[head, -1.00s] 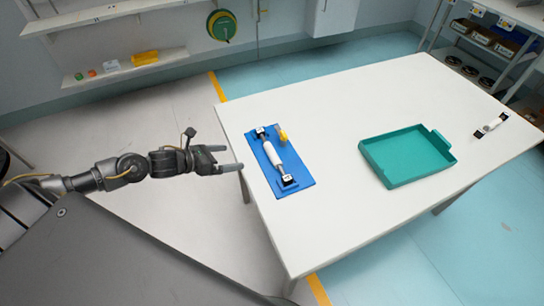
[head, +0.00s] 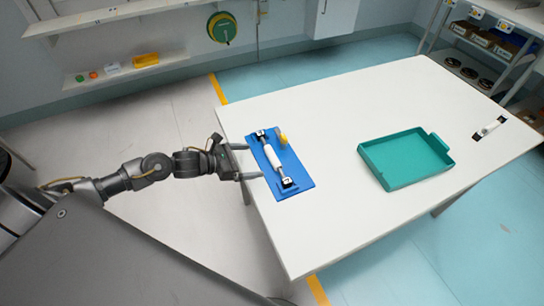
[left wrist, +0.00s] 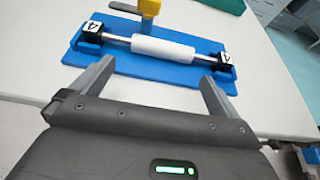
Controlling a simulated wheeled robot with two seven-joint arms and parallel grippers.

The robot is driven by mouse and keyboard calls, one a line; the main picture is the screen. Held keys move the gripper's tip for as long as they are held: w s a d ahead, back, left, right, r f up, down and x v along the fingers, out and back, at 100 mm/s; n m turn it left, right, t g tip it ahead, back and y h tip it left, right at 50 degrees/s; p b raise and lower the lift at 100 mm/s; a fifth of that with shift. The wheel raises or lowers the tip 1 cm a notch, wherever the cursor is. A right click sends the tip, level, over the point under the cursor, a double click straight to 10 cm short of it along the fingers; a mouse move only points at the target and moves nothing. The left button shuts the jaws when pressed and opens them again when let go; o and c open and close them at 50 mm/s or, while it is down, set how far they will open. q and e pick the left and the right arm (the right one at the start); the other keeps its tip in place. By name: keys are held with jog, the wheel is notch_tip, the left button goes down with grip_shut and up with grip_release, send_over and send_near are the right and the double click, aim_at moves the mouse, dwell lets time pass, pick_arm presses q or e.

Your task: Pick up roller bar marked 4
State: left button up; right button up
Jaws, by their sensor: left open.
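The roller bar (head: 272,158) has a white sleeve on a metal shaft with black end blocks. It lies on a blue base plate (head: 302,178) near the table's left edge. In the left wrist view the white roller (left wrist: 163,50) shows between two end blocks, each with a label reading 4. A yellow part (head: 283,138) stands beside it on the plate and also shows in the left wrist view (left wrist: 150,7). My left gripper (head: 251,162) is open and empty, just left of the plate. Its fingers are apart from the bar. My right gripper is out of view.
A green tray (head: 408,172) sits mid-table. Another white roller on a black piece (head: 489,129) lies at the table's right. The white table (head: 345,105) is otherwise mostly clear. Shelving (head: 490,50) stands behind on the right.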

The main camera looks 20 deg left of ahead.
aim_at(269, 159)
pick_arm(q)
jog(key=p+x, duration=0.2)
jog(key=x, duration=0.2)
jog(key=shift+w+d, duration=0.2)
jog(key=shift+d, duration=0.05)
jog(key=shift+w+d+f, duration=0.15)
jog(key=shift+d+f, duration=0.05)
jog(key=c, duration=0.7)
jog(key=shift+c, duration=1)
jog(key=shift+r, duration=0.1)
